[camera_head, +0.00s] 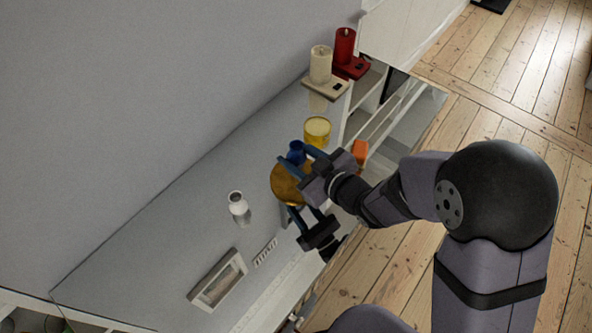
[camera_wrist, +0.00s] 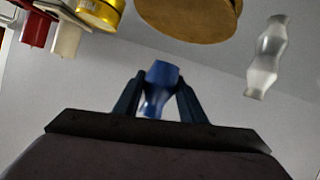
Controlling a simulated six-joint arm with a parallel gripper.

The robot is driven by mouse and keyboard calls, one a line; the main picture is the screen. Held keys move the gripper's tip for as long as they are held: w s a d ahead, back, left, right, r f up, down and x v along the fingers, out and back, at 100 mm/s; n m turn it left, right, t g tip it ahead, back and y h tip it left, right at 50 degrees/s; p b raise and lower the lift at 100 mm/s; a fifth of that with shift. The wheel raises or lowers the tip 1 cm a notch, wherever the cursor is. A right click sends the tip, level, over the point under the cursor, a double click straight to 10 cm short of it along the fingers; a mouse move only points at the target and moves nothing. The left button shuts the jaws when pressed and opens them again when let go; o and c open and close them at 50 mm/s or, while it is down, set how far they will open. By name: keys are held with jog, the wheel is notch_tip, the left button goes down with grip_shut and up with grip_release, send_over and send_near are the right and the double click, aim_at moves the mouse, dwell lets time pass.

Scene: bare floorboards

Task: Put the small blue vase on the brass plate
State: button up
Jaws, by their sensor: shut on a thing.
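The small blue vase (camera_head: 296,148) is held between the two fingers of my gripper (camera_head: 296,155). In the wrist view the vase (camera_wrist: 161,72) stands out between the fingertips, with my gripper (camera_wrist: 160,80) shut on its sides. The round brass plate (camera_head: 284,187) lies just below the vase in the head view, partly hidden by my gripper. In the wrist view the plate (camera_wrist: 190,18) is at the top edge, apart from the vase. The exact height of the vase over the glossy surface is hard to tell.
A yellow tin (camera_head: 317,129) stands close behind the vase.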

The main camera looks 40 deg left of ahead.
jog(key=shift+f, duration=1)
jog(key=shift+f, duration=0.1)
jog(key=shift+f, duration=2)
jog(key=shift+f, duration=0.15)
jog(key=o, duration=1.1)
jog(key=shift+o, duration=0.2)
